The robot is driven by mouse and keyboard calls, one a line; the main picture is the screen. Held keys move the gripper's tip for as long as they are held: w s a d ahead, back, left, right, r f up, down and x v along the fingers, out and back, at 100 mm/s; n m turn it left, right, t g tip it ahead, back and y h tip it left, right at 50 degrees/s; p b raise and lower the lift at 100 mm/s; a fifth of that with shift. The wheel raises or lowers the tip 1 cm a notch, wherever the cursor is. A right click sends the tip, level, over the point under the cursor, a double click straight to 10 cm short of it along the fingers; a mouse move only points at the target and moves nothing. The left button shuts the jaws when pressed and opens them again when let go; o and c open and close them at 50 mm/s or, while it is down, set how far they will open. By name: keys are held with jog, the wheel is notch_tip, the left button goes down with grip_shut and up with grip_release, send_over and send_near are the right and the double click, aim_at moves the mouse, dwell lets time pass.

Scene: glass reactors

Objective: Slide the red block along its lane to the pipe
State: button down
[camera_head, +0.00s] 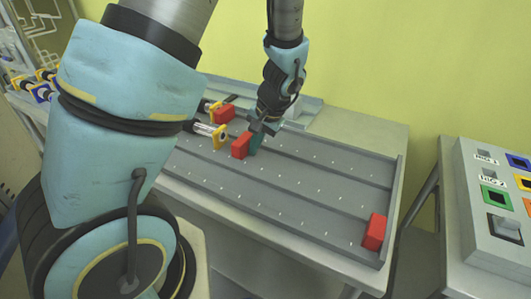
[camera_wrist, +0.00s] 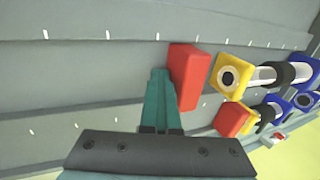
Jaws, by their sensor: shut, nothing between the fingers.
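A red block (camera_head: 240,147) sits in the middle lane of the grey tray, near the lane's left end. In the wrist view the same red block (camera_wrist: 188,77) stands right beside my fingertips. The pipe with a yellow square end (camera_head: 220,137) lies just left of it; its dark opening shows in the wrist view (camera_wrist: 230,77). A narrow gap seems to part block and pipe end. My gripper (camera_head: 256,141) is shut and empty, with its teal fingers (camera_wrist: 159,76) low in the lane on the block's side away from the pipe. Whether they touch it I cannot tell.
A second red block (camera_head: 224,114) sits in the back lane by another pipe, also in the wrist view (camera_wrist: 231,120). A third red block (camera_head: 374,232) is at the front lane's right end. Low ridges (camera_head: 316,150) divide the lanes. A button panel (camera_head: 495,200) stands right.

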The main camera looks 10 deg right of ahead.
aim_at(241, 138)
jog(key=shift+w+a, duration=0.5)
jog(key=shift+a, duration=0.1)
jog(key=shift+w+a, duration=0.25)
jog(key=shift+w+a, duration=0.25)
jog(key=shift+a, duration=0.05)
jog(key=shift+w+a, duration=0.2)
jog(key=shift+a, duration=0.05)
jog(key=shift+w+a, duration=0.25)
jog(key=shift+w+a, duration=0.1)
jog(key=shift+s+d, duration=0.9)
jog(key=shift+d, duration=0.15)
jog(key=shift+r, duration=0.1)
